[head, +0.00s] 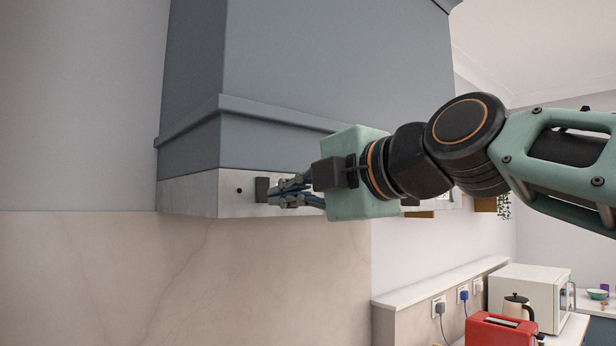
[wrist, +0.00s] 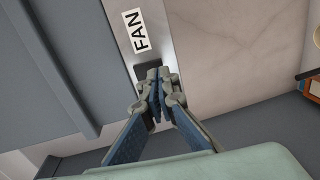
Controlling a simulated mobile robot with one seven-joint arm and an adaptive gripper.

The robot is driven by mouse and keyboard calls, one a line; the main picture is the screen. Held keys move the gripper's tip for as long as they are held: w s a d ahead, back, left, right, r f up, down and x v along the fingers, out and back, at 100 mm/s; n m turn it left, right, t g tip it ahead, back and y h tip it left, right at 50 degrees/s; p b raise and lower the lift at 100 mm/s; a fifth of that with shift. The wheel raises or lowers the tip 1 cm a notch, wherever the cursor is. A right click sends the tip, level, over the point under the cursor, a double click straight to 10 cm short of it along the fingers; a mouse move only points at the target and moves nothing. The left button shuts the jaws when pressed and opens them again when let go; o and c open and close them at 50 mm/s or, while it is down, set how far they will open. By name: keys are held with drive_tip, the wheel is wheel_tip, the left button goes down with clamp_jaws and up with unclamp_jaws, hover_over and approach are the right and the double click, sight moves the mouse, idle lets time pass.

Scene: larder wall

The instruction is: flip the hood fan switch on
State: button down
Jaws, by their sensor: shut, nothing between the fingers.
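The hood (head: 330,70) is a grey-blue box with a pale metal strip (head: 190,195) along its lower edge. A dark rectangular fan switch (head: 262,189) sits on that strip, with a small dark knob or hole (head: 239,190) to its left. In the wrist view the switch (wrist: 148,70) is beside a white label reading FAN (wrist: 138,34). My gripper (head: 277,194) is shut and empty, its fingertips right at the switch. In the wrist view my gripper (wrist: 155,78) overlaps the switch's near part. I cannot tell whether they touch, or the switch's position.
A pale marble splashback (head: 180,270) lies below the hood, with free space in front. At the lower right are a red toaster (head: 495,330), a kettle (head: 516,307), a white microwave (head: 532,285) and wall sockets with plugs (head: 462,295). My arm hides part of the strip.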

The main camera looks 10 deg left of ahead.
sight(261, 205)
drive_tip(key=shift+x, duration=1.1)
drive_tip(key=shift+w+a+f+b, duration=0.1)
drive_tip(key=shift+f+b, duration=0.25)
drive_tip(key=shift+b, duration=0.6)
drive_tip(key=shift+w+a+f+t+y+b, duration=0.15)
drive_tip(key=shift+t+y+b, duration=0.15)
drive_tip(key=shift+b, duration=0.85)
drive_tip(key=shift+r+p, duration=0.4)
drive_tip(key=shift+r, duration=0.05)
drive_tip(key=shift+f, duration=0.1)
